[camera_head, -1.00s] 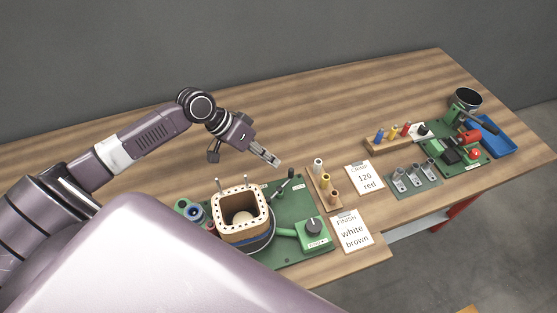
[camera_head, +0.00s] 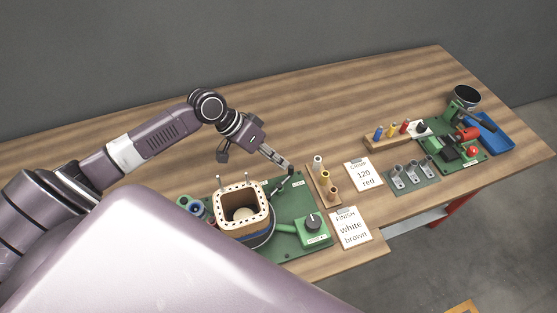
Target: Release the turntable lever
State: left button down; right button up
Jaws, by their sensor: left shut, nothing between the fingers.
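The turntable lever (camera_head: 283,181) is a short dark handle near the back right part of the green base plate (camera_head: 293,205). My left gripper (camera_head: 290,169) is shut and empty, with its fingertips at the lever's knob end. They overlap the knob in the head view, and I cannot tell whether they touch it. The square coil former (camera_head: 240,212), tan with a row of holes around its rim, sits on the turntable at the left of the plate. My right gripper is not in view.
A dark knob on a green box (camera_head: 313,222) is at the plate's front right. A wooden spool rack (camera_head: 325,190) and two cards, FINISH (camera_head: 351,229) and CHAIN (camera_head: 363,175), lie to the right. The table behind is clear.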

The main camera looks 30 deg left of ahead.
aim_at(293, 166)
pick_arm(q)
jog(key=shift+w+d+m+g, duration=0.15)
jog(key=shift+d+m+g, duration=0.2)
jog(key=shift+m, duration=0.35)
jog(key=m+g, duration=0.1)
jog(key=d+m+g+h+b, duration=0.1)
jog(key=m, duration=0.1)
jog(key=shift+w+d, duration=0.15)
jog(key=shift+w, duration=0.1)
jog(key=shift+d+m+g, duration=0.35)
jog(key=shift+m+g, duration=0.2)
jog(key=shift+m, duration=0.35)
jog(key=shift+d+r+m+g, duration=0.1)
jog(key=shift+d+m+g, duration=0.1)
jog(key=shift+m+g, duration=0.15)
jog(key=shift+s+d+p, duration=0.25)
jog(key=shift+d+p, duration=0.2)
jog(key=shift+p, duration=0.15)
jog(key=shift+d, duration=0.1)
jog(key=shift+w, duration=0.1)
